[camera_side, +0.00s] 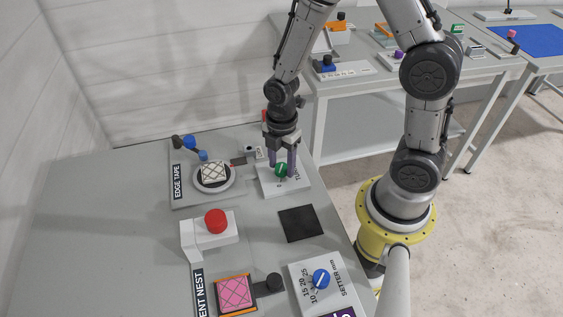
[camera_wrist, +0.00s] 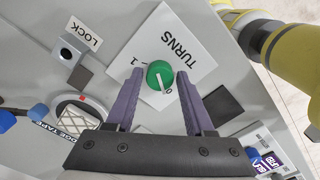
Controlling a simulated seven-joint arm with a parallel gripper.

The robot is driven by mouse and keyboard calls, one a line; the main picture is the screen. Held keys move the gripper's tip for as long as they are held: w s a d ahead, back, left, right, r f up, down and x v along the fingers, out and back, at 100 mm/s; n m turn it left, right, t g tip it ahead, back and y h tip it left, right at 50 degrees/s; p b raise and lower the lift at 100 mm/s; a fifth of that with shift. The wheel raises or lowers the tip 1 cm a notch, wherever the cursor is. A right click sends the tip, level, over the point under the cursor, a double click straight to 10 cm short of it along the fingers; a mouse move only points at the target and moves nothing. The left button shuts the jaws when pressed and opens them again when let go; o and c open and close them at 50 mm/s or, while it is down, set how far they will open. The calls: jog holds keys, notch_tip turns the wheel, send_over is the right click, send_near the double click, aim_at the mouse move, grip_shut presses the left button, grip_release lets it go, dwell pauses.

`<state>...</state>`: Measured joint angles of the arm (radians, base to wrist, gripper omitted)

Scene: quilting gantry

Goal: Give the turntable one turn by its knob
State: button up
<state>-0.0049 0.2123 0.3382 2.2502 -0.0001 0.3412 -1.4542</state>
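The green knob (camera_side: 281,170) with a white pointer line sits on a white plate (camera_side: 296,186) lettered TURNS. In the wrist view the knob (camera_wrist: 159,75) points near the 0 mark, with a 1 mark to its left. My gripper (camera_side: 282,166) is open, pointing down over the plate. Its two purple fingers stand on either side of the knob with gaps in the wrist view (camera_wrist: 163,82). I cannot tell exact fingertip height. The round grey turntable (camera_side: 231,184), left of the plate, carries a white quilted square (camera_side: 212,172); it is partly hidden in the wrist view.
An EDGE TAPE board (camera_side: 180,200) with blue rollers surrounds the turntable. A LOCK label (camera_wrist: 82,34) is beside a small grey block (camera_wrist: 68,52). A red button (camera_side: 215,221), black pad (camera_side: 300,223), blue setter knob (camera_side: 321,279) and pink quilted square (camera_side: 234,292) lie nearer the camera.

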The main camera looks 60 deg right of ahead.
grip_shut()
jog(key=shift+m, duration=0.3)
